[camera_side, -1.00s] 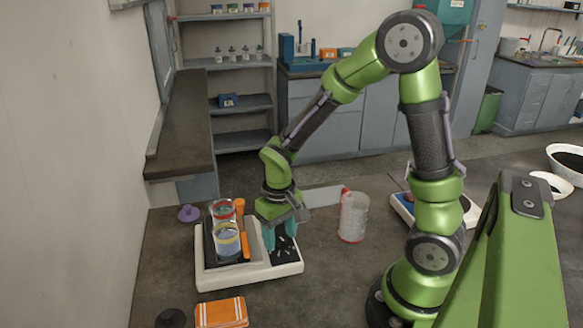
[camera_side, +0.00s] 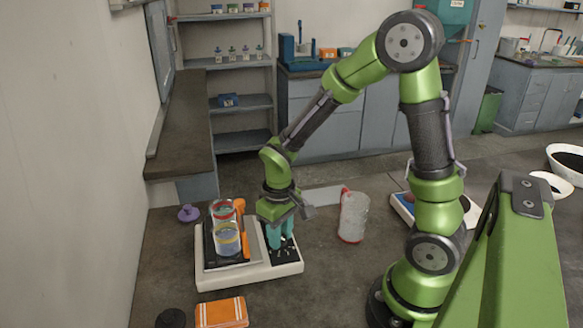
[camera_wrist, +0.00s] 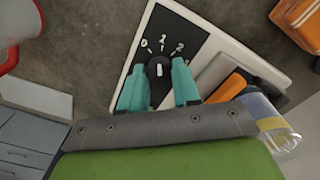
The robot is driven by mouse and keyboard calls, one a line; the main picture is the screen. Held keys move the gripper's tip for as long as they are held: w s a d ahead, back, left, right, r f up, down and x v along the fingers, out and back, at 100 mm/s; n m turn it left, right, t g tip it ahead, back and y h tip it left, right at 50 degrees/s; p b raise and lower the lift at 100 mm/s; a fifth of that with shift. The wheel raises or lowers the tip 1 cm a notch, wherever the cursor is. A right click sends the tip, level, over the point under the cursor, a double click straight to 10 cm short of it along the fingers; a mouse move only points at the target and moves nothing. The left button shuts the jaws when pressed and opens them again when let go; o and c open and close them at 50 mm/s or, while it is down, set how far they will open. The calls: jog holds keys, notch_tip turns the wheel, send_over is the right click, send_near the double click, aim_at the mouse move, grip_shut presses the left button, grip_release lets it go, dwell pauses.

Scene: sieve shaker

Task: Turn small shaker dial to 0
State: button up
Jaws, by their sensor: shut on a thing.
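The white shaker (camera_side: 245,281) stands on the bench in the side view, with a black dial panel at its right end. The panel (camera_wrist: 172,32) shows 0, 1 and 2 with tick marks in the wrist view; further marks at its right are partly hidden. The small black dial (camera_wrist: 159,84) has a short white mark, roughly upright in the picture and nearest the 1; the exact setting is hard to tell. My gripper (camera_wrist: 159,92) is shut on the dial, with a teal finger on either side. It also shows over the panel in the side view (camera_side: 281,250).
Stacked clear sieves (camera_side: 227,240) and an orange-handled tool (camera_side: 242,235) are close left of my gripper on the shaker. A clear jug (camera_side: 353,216) with red trim stands to the right. An orange cloth (camera_side: 221,313) lies in front.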

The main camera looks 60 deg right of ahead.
jog(key=n, duration=0.6)
dwell(0.7)
jog(key=o, duration=1.1)
jog(key=shift+c, duration=0.2)
notch_tip(320, 180, up, 17)
